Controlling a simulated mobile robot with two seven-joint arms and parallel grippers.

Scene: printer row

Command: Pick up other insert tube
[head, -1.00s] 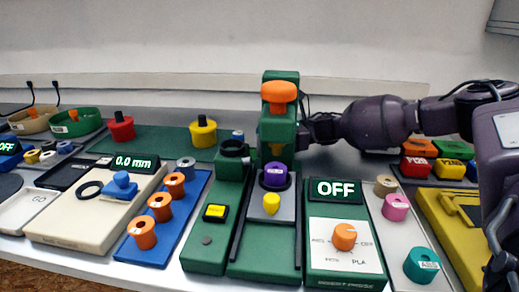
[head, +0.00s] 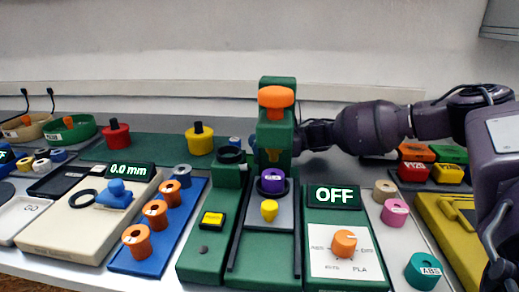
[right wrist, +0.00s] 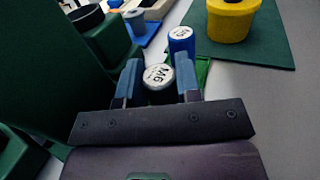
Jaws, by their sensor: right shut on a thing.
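In the right wrist view my right gripper (right wrist: 158,62) has its two blue fingers closed on an insert tube (right wrist: 160,76) with a pale round top marked M6. The tube's lower part is hidden between the fingers. A second insert tube (right wrist: 181,39), blue with a white lettered top, stands just beyond the right finger. In the head view the right arm reaches in from the right behind the green press (head: 277,125), which hides the gripper. A small blue tube (head: 235,141) shows just left of the press. My left gripper is not in view.
A yellow knobbed pot (head: 200,143) and a red one (head: 116,136) stand on the green mat (head: 155,149) behind. A panel reading OFF (head: 335,196) and several spools, such as the teal one (head: 423,270), lie in front and right of the press.

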